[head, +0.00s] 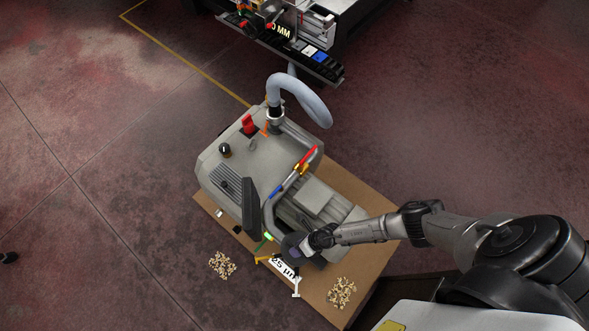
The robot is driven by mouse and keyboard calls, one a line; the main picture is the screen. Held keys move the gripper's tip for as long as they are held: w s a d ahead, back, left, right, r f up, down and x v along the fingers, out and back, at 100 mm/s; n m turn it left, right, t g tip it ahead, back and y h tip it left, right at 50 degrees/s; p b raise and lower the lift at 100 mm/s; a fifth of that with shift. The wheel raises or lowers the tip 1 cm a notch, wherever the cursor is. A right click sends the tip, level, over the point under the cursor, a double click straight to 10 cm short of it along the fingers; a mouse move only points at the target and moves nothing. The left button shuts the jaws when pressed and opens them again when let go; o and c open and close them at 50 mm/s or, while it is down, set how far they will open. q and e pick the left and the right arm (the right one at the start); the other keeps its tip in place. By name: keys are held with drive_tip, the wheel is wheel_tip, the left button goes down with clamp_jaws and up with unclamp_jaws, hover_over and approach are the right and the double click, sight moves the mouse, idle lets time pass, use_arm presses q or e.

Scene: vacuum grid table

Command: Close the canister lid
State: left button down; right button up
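A grey vacuum unit (228,155) stands on a brown board. A dark flat panel (250,207), which looks like the canister lid, stands raised at its near side. The canister's opening cannot be made out. My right arm reaches in from the right, and its gripper (286,244) is at the near edge of the unit, just right of the panel's lower end. I cannot tell whether it touches the panel. Its fingers are small and dark, so their opening is unclear. My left gripper is not in view.
A grey hose (312,102) loops up from the unit's far end. Small piles of chips lie on the floor (222,265) and on the board (342,292). A white label (284,270) lies near the gripper. A machine (290,40) stands at the back.

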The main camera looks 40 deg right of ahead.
drive_tip(key=p+v, duration=0.5)
drive_tip(key=v, duration=0.7)
drive_tip(key=shift+r, duration=0.15)
